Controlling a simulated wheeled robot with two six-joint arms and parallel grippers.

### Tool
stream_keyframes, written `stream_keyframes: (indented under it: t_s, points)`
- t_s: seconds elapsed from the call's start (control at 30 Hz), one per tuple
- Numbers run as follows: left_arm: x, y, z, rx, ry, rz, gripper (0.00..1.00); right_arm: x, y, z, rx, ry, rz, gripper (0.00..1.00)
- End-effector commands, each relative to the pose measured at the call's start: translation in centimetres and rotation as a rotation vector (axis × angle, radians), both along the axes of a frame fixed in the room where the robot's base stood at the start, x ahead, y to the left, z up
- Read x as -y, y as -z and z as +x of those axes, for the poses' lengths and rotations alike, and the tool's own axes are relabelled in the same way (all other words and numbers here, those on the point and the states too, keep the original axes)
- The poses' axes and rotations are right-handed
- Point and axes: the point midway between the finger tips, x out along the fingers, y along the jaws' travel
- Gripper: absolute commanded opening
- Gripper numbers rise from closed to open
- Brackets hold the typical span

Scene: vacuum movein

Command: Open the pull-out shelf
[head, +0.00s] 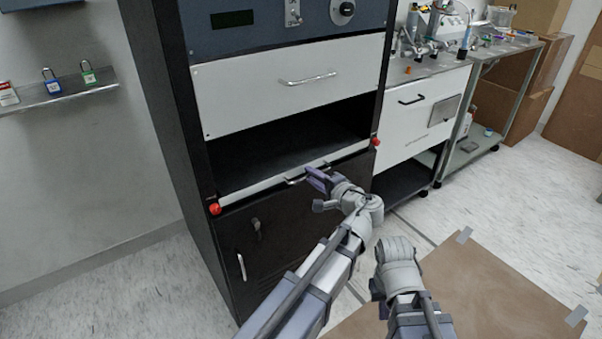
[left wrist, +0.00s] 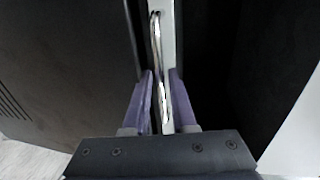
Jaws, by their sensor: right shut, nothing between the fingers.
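The pull-out shelf (head: 250,184) shows in the head view as a thin white front edge with a metal handle (head: 294,181), below a dark opening in the black cabinet. Red knobs sit at both ends. My left gripper (head: 318,177) is at the right part of that handle. In the left wrist view its purple fingers (left wrist: 160,92) stand apart, one on each side of the handle bar (left wrist: 156,40) and the white edge. A gap shows between them, and contact is unclear. My right arm ends in a grey wrist at lower right; its fingers do not show.
A white drawer front (head: 290,85) with its own handle is above the opening. A dark lower door (head: 285,235) is below the shelf. A bench (head: 425,110) stands to the right. A brown taped mat (head: 480,285) lies on the floor.

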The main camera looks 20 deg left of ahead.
Motion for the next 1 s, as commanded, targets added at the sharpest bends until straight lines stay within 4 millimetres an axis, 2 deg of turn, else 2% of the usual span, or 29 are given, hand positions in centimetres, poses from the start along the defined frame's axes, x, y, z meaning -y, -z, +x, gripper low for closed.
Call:
stream_keyframes:
  t_s: [0.3, 0.53, 1.0]
  points:
    - [0.12, 0.13, 0.18, 0.0, 0.001, 0.0, 0.25, 0.03, 0.12, -0.02, 0.0, 0.0, -0.001, 0.0]
    - [0.1, 0.13, 0.17, 0.0, 0.0, 0.0, 0.0, 0.03, 0.12, -0.01, 0.0, 0.0, -0.001, 0.0]
    - [0.09, 0.15, 0.16, -0.001, 0.0, -0.001, 0.0, 0.03, 0.13, -0.01, 0.0, 0.0, -0.001, 0.0]
